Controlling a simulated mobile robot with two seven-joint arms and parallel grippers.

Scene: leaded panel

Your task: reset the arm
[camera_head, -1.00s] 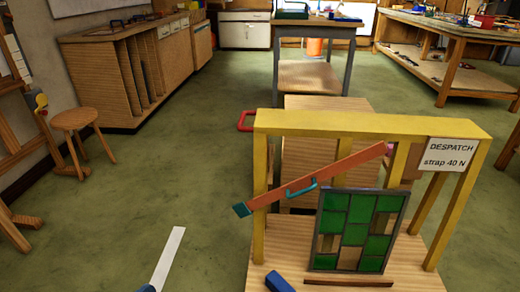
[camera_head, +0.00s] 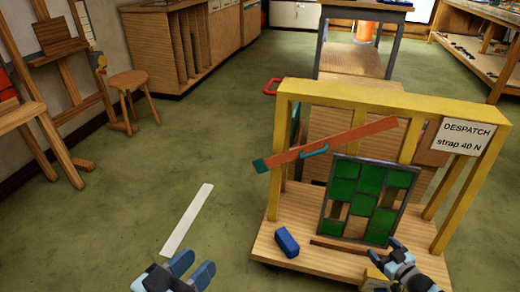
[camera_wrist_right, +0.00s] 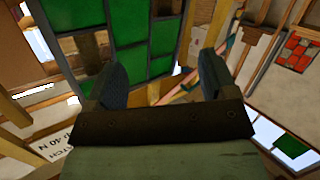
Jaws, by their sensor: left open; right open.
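My left gripper (camera_head: 196,267) is at the bottom left of the head view, over the green floor. Its two fingers are spread with nothing between them. My right gripper (camera_head: 385,252) is at the lower right of the head view, in front of the despatch cart. Its fingers are apart, and they also show apart in the right wrist view (camera_wrist_right: 162,80). The green leaded panel (camera_head: 366,199) stands upright on the cart and also shows beyond the fingers in the wrist view (camera_wrist_right: 128,28). Neither gripper holds anything that I can see.
The cart has a yellow frame (camera_head: 385,98), a slanted red bar (camera_head: 345,139) with a teal handle, and a wooden deck (camera_head: 325,262) with a blue block (camera_head: 287,242). A white strip (camera_head: 187,220) shows beyond my left gripper. Open floor (camera_head: 180,140) lies left of the cart.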

